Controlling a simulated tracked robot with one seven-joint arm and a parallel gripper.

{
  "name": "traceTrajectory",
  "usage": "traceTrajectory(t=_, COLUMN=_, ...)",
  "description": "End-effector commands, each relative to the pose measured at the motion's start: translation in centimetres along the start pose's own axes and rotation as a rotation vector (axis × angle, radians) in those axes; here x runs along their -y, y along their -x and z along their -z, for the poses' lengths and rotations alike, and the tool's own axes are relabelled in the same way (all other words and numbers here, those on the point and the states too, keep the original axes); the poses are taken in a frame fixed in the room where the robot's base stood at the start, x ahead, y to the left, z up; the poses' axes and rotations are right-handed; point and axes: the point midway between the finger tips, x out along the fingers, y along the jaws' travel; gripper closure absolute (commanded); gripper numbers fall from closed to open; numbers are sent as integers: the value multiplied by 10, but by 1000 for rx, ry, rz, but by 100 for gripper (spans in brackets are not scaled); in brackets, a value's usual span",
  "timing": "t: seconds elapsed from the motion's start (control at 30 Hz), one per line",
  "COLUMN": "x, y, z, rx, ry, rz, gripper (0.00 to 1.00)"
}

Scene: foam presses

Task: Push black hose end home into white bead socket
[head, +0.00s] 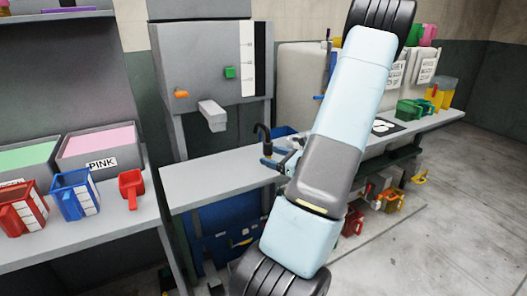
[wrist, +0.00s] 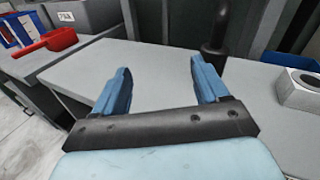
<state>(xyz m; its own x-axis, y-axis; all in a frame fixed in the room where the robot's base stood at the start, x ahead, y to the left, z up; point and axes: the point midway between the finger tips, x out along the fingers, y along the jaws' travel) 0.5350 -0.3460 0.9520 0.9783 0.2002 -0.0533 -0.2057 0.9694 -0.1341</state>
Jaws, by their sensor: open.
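A black hose end (head: 262,135) curves up beside my gripper (head: 281,158) in the head view. In the wrist view the black hose (wrist: 215,30) stands upright beyond the right finger, with a wider dark lower part partly hidden by that finger. My gripper (wrist: 160,78) has its blue fingers spread wide, with only grey bench top between them. A white block with a dark round hole (wrist: 304,86), which looks like the bead socket, sits at the right edge of the wrist view. I cannot make it out in the head view, where my arm covers part of the bench.
The grey bench (head: 215,180) is mostly clear at its left. A grey press with a spout (head: 212,114) stands behind it. Red and blue jugs (head: 72,200) and a red scoop (head: 132,186) are on the left bench.

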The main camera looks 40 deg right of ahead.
Motion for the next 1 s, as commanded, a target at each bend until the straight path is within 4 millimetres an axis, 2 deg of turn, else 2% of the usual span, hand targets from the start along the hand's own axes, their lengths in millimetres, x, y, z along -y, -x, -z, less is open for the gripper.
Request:
traceTrajectory(t=0.1, x=27, y=22, z=23, rx=19, ry=-79, rz=131, gripper=26)
traceTrajectory(t=0.2, x=40, y=34, z=34, rx=30, ry=-118, rz=202, gripper=26)
traceTrajectory(t=0.33, x=48, y=38, z=40, rx=37, ry=-139, rz=243, gripper=26)
traceTrajectory(t=0.47, x=52, y=25, z=42, rx=37, ry=-143, rz=247, gripper=26)
traceTrajectory(t=0.8, x=65, y=-29, z=40, rx=37, ry=-141, rz=245, gripper=26)
traceTrajectory(t=1.0, x=68, y=-42, z=40, rx=36, ry=-141, rz=245, gripper=26)
